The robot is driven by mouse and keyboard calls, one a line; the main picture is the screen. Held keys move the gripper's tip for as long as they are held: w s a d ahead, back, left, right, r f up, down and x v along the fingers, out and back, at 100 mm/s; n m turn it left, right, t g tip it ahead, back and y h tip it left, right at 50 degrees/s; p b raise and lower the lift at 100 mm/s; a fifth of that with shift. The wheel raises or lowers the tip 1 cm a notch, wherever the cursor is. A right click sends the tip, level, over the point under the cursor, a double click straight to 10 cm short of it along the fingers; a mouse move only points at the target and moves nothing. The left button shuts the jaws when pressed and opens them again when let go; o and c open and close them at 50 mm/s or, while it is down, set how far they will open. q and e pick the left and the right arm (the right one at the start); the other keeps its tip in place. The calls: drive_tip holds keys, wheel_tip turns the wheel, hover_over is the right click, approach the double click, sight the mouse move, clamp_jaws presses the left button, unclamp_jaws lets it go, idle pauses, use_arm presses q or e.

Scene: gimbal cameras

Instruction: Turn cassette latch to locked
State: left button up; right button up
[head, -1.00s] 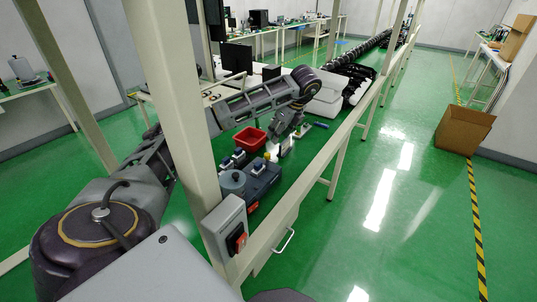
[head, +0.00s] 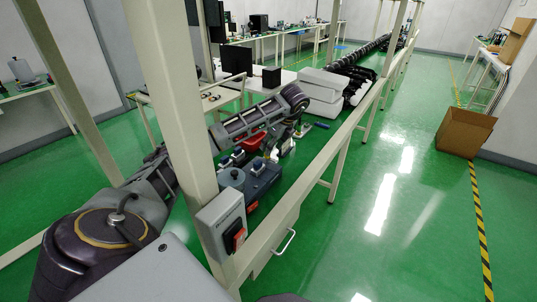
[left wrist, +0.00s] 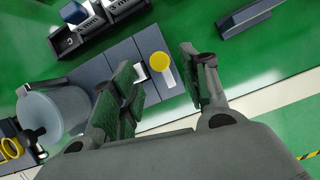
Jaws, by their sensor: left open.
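I cannot tell for certain which part is the cassette latch. My left gripper (left wrist: 157,58) is open, its fingers either side of the yellow knob in that view; contact cannot be judged.
A red bin (head: 254,138) stands behind the device, partly covered by my arm. A pale post with a switch box (head: 222,226) stands close by. Black holders (left wrist: 98,25) and a dark bar (left wrist: 242,17) lie near the gripper.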

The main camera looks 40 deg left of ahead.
sight(270, 159)
use_arm(q)
drive_tip(key=x, duration=0.3)
drive_tip(key=shift+a, duration=0.1)
drive_tip(key=shift+a+f, duration=0.2)
drive_tip(key=shift+f, duration=0.4)
use_arm(e)
drive_tip(key=shift+w+a, duration=0.1)
drive_tip(key=shift+a, duration=0.05)
use_arm(q)
drive_tip(key=c, duration=1)
